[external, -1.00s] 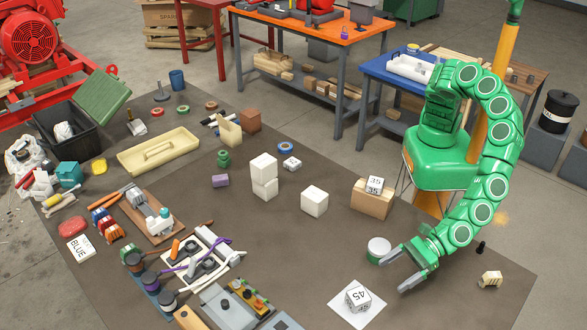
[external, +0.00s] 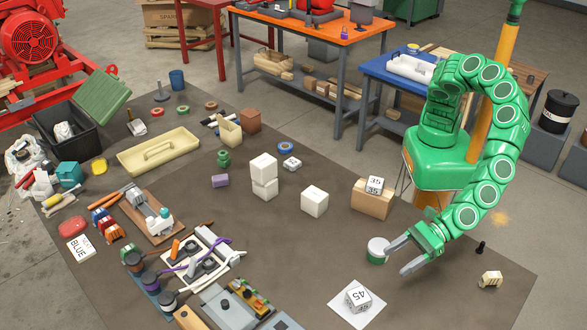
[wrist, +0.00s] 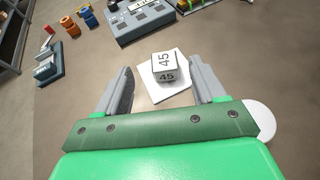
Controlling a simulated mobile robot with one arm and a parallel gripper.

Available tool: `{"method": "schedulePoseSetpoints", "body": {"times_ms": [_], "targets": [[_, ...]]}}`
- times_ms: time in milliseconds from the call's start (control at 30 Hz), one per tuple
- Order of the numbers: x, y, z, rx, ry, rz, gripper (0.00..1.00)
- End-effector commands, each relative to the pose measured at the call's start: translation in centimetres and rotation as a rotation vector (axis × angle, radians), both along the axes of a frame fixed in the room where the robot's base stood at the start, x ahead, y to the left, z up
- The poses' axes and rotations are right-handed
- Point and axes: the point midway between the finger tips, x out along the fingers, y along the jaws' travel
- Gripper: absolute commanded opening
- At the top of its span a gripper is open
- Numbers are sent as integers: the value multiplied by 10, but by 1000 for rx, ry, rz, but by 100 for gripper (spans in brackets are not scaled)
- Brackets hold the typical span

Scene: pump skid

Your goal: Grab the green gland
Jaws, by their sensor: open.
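A small green ringed piece (external: 223,158), which looks like the green gland, stands on the dark mat in the external view, left of the stacked white blocks. It is not seen in the wrist view. My gripper (external: 399,260) is open and empty, over the right part of the mat, far to the right of the green piece. In the wrist view the two grey fingers stand apart, with a white cube marked 45 (wrist: 167,66) beyond and between them.
The cube marked 45 sits on a white square (external: 345,308). A white-topped green tin (external: 378,251) is close beside my fingers.

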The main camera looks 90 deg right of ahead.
Motion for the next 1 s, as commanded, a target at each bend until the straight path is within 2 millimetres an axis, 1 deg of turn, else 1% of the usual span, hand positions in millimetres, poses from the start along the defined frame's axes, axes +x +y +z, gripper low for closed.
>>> {"method": "schedulePoseSetpoints", "body": {"times_ms": [33,200,300,600,633,700,867,1000], "targets": [[-1,0,15,5,1,0,69],[-1,1,52,4,2,0,69],[-1,1,71,5,1,0,69],[-1,1,120,3,2,1,69],[1,0,123,6,4,-2,69],[13,-4,118,29,26,-19,69],[37,-11,114,88,77,-54,69],[61,-20,110,148,124,-93,69]]}}
